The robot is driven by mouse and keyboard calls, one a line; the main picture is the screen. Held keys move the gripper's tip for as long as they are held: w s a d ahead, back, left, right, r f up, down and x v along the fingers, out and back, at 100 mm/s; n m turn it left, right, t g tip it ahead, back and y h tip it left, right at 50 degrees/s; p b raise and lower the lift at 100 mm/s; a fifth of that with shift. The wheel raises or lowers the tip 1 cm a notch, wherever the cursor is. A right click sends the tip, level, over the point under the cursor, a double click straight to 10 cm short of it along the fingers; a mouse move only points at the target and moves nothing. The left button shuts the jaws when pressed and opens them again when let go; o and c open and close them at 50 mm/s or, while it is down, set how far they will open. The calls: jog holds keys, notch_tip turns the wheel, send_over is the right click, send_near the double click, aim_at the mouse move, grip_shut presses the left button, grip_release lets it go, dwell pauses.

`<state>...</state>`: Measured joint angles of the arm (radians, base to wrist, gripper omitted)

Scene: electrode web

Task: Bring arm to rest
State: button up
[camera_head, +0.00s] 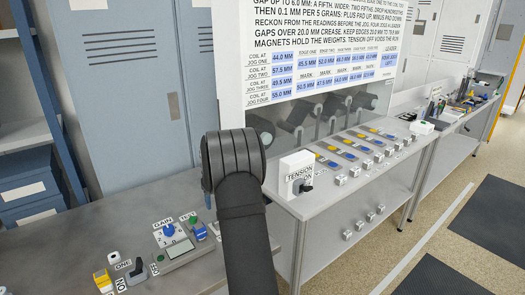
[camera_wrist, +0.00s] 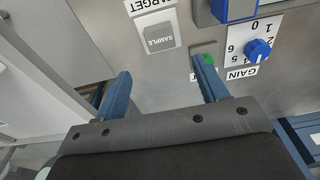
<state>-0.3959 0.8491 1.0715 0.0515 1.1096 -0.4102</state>
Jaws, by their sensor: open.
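My arm (camera_head: 240,200) rises from the bottom middle of the head view, and its dark wrist end hides most of the gripper there. In the wrist view my gripper (camera_wrist: 163,88) is open, with two blue fingers apart and nothing between them. A blue gain knob (camera_wrist: 258,49) is right of that finger.
A white TENSION box (camera_head: 297,170) with a dark knob stands right of my arm, on the bench corner. Rows of blue and yellow pieces and white cubes lie on the long bench (camera_head: 335,200). A yellow block (camera_head: 102,280) is at lower left. Lockers (camera_head: 120,80) stand behind.

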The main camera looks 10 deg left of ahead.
jog(key=f, duration=0.7)
jog(key=w+a+f, duration=0.1)
jog(key=f, duration=0.2)
jog(key=shift+f, duration=0.4)
jog(key=shift+r, duration=1.9)
jog(key=shift+f, duration=0.15)
